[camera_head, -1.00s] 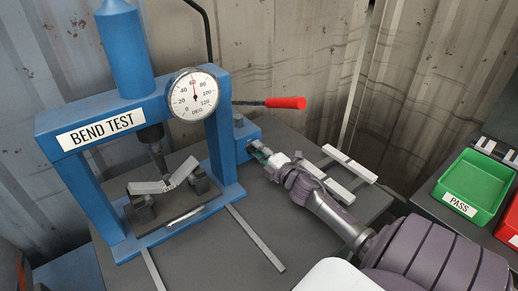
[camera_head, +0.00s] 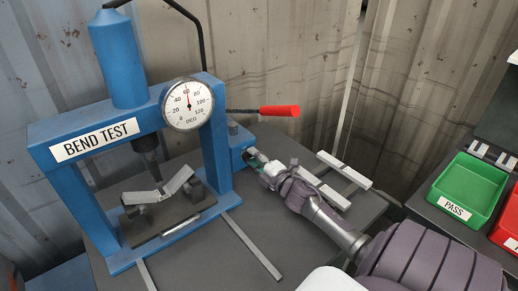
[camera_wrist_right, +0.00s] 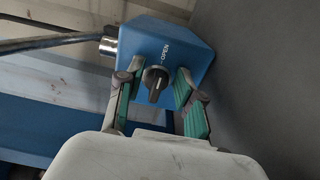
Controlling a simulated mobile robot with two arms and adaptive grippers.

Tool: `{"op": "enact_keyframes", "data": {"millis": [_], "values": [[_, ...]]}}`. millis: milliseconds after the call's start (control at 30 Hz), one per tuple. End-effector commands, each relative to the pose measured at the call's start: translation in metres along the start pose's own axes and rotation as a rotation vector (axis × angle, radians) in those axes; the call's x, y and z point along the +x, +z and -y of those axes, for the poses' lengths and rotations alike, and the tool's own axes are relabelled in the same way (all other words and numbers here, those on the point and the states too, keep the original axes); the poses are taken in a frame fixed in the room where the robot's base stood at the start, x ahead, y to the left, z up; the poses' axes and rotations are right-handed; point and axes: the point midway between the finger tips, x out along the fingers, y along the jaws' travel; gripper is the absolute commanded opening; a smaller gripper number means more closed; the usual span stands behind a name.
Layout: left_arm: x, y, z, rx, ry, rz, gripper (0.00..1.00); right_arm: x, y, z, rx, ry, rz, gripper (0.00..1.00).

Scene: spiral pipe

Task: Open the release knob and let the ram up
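The blue bend-test press (camera_head: 215,150) stands on a dark table. Its ram (camera_head: 147,160) is down against a bent grey bar (camera_head: 160,190) on two dark supports. The dial (camera_head: 188,104) needle points near 60. The dark release knob (camera_wrist_right: 155,80) sits on the front of a blue pump block (camera_wrist_right: 175,45), with "OPEN" printed beside it. My right gripper (camera_wrist_right: 153,88) is open, its green-padded fingers on either side of the knob with visible gaps. In the head view, my right gripper (camera_head: 258,162) is beside the block and hides the knob. My left gripper is out of view.
A red-handled pump lever (camera_head: 278,111) sticks out right of the press. Pale bars (camera_head: 343,170) lie on the table beyond my right arm. A green PASS bin (camera_head: 472,185) and a red bin (camera_head: 510,225) are at the right. A corrugated wall stands behind.

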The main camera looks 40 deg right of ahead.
Motion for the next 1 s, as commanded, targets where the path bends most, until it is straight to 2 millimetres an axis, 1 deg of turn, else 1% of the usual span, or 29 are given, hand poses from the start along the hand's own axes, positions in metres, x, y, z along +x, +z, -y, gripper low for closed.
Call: {"op": "enact_keyframes", "data": {"millis": [167,400,500,600,733,1000], "values": [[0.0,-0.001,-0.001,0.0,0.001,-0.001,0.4,-0.021,0.0,0.002,0.001,-0.003,0.0,0.36],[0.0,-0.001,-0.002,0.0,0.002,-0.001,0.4,-0.072,0.0,0.003,0.003,-0.004,0.002,0.36],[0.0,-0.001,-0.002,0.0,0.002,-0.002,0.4,-0.091,0.0,0.001,0.001,-0.003,0.001,0.36],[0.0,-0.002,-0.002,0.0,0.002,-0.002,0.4,-0.105,0.0,0.002,0.002,-0.002,0.001,0.36],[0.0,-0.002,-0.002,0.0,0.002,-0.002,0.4,-0.116,0.001,0.001,0.002,-0.001,0.002,0.36],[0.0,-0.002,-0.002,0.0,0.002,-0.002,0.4,-0.119,0.001,0.0,0.001,0.0,0.001,0.36]]}}
